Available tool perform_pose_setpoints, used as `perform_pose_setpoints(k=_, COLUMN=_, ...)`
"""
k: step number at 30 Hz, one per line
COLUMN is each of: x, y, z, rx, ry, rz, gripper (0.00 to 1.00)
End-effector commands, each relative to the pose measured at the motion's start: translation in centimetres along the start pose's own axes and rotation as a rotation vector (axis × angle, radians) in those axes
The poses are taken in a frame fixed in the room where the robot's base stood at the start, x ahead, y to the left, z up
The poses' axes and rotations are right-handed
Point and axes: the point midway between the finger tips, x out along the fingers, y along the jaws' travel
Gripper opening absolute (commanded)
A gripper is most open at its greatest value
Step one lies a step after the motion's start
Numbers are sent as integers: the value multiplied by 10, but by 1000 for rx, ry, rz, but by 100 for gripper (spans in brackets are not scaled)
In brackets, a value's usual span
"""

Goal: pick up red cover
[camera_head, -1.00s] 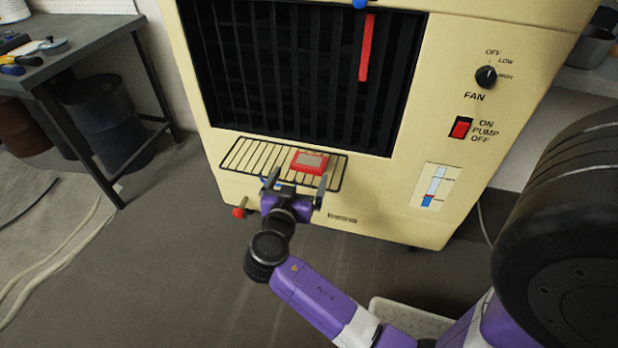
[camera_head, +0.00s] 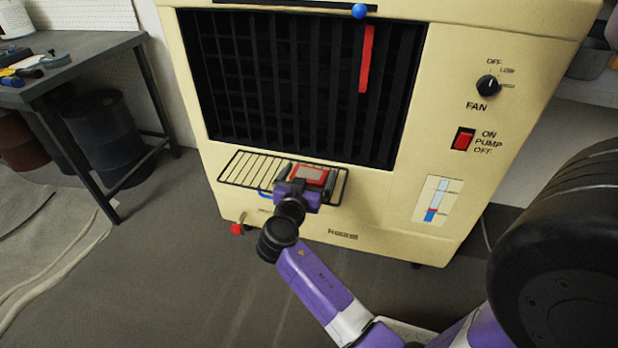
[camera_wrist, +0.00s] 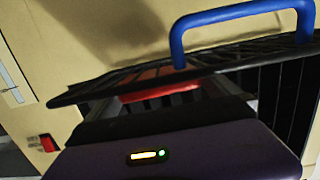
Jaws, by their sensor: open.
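The red cover (camera_head: 309,174), a small red block with a greyish top panel, lies on the black wire rack (camera_head: 243,168) at the front of the cream cooler. My gripper (camera_head: 307,184) is open at the rack's front edge, with its fingers on either side of the cover. I cannot tell whether they touch it. In the wrist view the cover (camera_wrist: 160,91) shows as a red strip, partly hidden by the rack's dark edge and my gripper body.
A blue handle (camera_wrist: 235,17) stands out near the rack in the wrist view. The cooler (camera_head: 390,205) has a fan knob (camera_head: 488,86) and a red pump switch (camera_head: 463,139). A workbench (camera_head: 75,62) stands at the left.

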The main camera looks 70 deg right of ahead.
Motion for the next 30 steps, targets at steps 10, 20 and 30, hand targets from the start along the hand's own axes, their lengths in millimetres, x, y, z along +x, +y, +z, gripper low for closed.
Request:
perform_pose_setpoints(k=10, x=0, y=0, z=0, rx=-1, ry=0, rz=0, gripper=47)
perform_pose_setpoints(k=20, x=-1, y=0, z=-2, rx=0, ry=1, rz=0, gripper=32)
perform_pose_setpoints(k=30, x=-6, y=0, z=-37, rx=3, ry=4, rz=-1, gripper=32)
